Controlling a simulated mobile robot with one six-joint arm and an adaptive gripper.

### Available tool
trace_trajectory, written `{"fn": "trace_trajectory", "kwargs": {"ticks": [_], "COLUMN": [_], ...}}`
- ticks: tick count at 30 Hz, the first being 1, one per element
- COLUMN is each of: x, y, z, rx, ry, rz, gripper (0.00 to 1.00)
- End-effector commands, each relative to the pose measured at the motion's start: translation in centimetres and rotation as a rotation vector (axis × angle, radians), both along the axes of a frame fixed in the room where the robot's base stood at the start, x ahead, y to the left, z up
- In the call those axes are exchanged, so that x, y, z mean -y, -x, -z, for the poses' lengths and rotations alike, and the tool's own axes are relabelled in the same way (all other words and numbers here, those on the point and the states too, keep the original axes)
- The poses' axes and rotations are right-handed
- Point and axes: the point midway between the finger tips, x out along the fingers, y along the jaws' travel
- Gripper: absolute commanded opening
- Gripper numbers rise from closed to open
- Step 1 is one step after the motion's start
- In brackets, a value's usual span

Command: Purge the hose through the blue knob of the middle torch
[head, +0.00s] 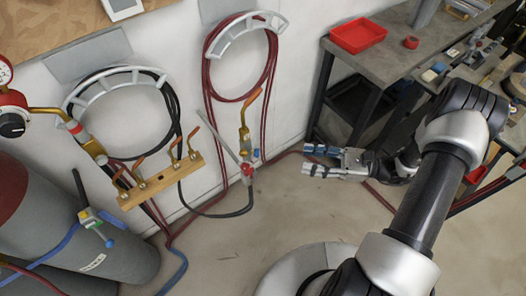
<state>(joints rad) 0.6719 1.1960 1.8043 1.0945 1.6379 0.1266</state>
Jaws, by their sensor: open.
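A brass torch (244,136) with an orange upper end hangs upright against the wall, below the right hose hanger. At its lower end are a red knob (248,170) and a small blue knob (256,154). A yellow and green fitting with a blue knob (108,242) is at the grey cylinder. I cannot tell for certain which torch is the middle one. My gripper (309,160) is open and empty, right of the upright torch and apart from it, fingers pointing left.
Red and black hoses hang from the hangers (245,28) and run along the floor. Grey cylinders (110,262) fill the lower left. A workbench with a red tray (358,36) is upper right. Floor between is clear.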

Motion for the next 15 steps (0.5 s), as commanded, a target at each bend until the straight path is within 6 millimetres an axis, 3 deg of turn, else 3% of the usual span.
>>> {"fn": "trace_trajectory", "kwargs": {"ticks": [15], "x": [-11.1], "y": [-2.0], "z": [0.1], "rx": [0.000], "ry": [0.001], "rz": [-0.007], "gripper": [0.41]}}
